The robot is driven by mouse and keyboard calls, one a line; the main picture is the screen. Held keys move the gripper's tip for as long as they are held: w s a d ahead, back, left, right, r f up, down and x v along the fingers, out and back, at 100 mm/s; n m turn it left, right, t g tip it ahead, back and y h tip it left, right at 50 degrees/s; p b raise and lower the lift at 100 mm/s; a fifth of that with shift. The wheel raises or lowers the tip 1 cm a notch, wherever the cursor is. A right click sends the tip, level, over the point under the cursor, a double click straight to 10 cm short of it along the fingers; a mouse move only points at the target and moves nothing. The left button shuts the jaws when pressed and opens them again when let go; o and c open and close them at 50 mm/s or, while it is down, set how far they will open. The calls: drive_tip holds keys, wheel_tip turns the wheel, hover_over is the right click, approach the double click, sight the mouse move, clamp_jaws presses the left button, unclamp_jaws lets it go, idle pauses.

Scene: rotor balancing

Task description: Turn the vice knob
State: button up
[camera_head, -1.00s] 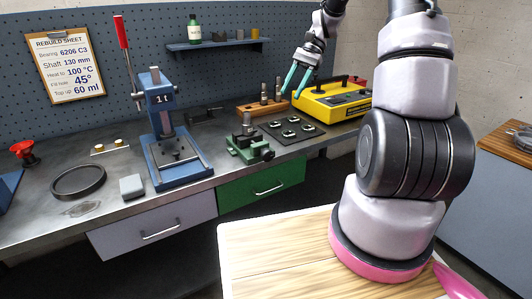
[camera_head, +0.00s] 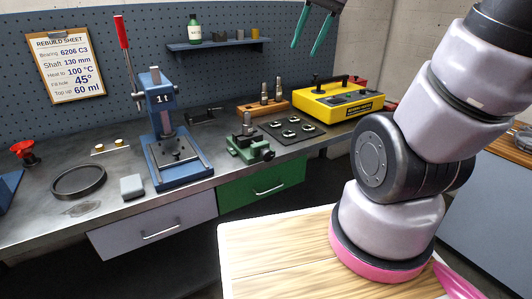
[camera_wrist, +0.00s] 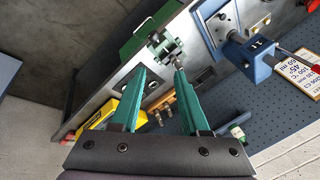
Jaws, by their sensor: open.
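The green vice (camera_head: 248,148) stands near the front edge of the workbench, right of the blue press. A metal shaft piece (camera_head: 247,122) stands upright in it. A dark round part at its right end (camera_head: 268,155) looks like the vice knob. My gripper (camera_head: 306,48) is open and empty, high at the top of the head view, well above the bench. In the wrist view its two teal fingers (camera_wrist: 160,73) are spread, with the vice (camera_wrist: 165,45) some distance beyond the tips. The knob is too small to tell clearly there.
The blue press (camera_head: 165,130) with its red lever stands left of the vice. A dark mat (camera_head: 292,141) with several rings, a wooden block (camera_head: 262,108) with metal pieces and a yellow machine (camera_head: 338,103) lie to the right. Free air surrounds my gripper.

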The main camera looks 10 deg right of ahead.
drive_tip(key=m+g+h, duration=0.2)
drive_tip(key=m+g, duration=0.2)
drive_tip(key=m, duration=0.5)
hover_over(266, 150)
wheel_tip(266, 150, down, 27)
wheel_tip(266, 150, down, 11)
drive_tip(key=shift+f, duration=0.1)
drive_tip(key=shift+c, duration=0.3)
clamp_jaws()
